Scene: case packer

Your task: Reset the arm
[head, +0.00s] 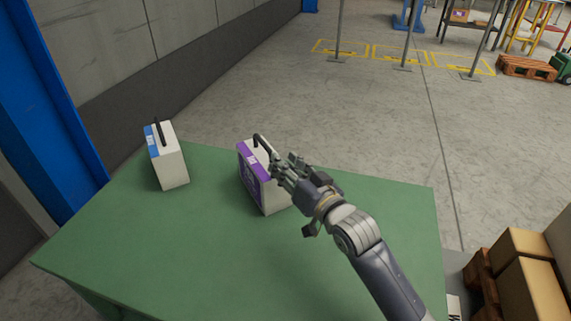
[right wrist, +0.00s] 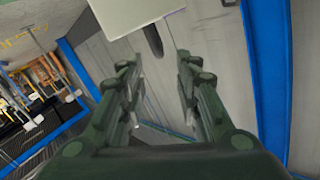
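A white case with a purple label face and a black top handle (head: 252,180) stands upright on the green table (head: 180,255). A second white case with a blue label strip and black handle (head: 167,162) stands to its left. My right gripper (head: 278,166) is at the upper right side of the purple case, close to its handle; whether it touches is unclear. In the right wrist view the two fingers (right wrist: 156,80) are spread apart with nothing between them. A white case corner (right wrist: 132,12) and a dark handle-like piece (right wrist: 153,40) show beyond the fingertips. My left gripper is out of view.
The table's front and left parts are bare. Cardboard boxes (head: 530,290) stand beyond its right edge. A blue post (head: 48,100) and a grey wall are at the left. Thin metal posts stand on the floor behind.

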